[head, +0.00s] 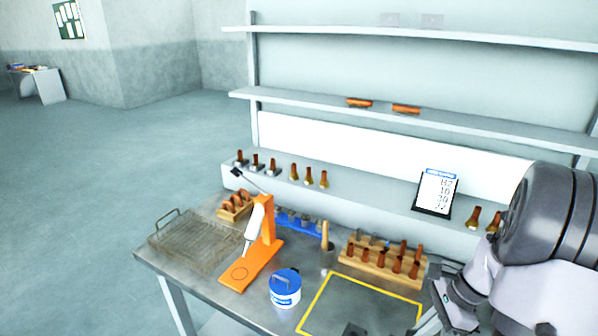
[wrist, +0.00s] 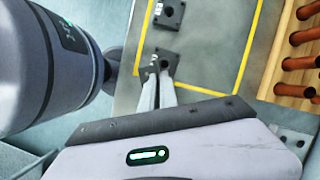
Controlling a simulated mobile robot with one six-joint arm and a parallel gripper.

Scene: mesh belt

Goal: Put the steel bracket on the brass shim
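Two dark square plates lie on the grey mat in the wrist view, a near plate (wrist: 174,50) and a far plate (wrist: 169,20). Each has a round dark centre and a small white label. I cannot tell which is the steel bracket or the brass shim, as neither shows a brass colour. My gripper (wrist: 159,73) has its two fingertips slightly apart at the near plate's lower edge, overlapping it in the picture. Contact is unclear. In the head view my gripper (head: 456,306) is at the lower right, and a dark piece (head: 354,330) shows at the bottom edge.
The yellow-bordered mat (head: 365,298) is mostly clear. A wooden rack (head: 378,266) with several brown-handled pieces stands behind it. A blue-white tub (head: 285,290), an orange stand (head: 248,268) and a wire basket (head: 190,244) are to the left.

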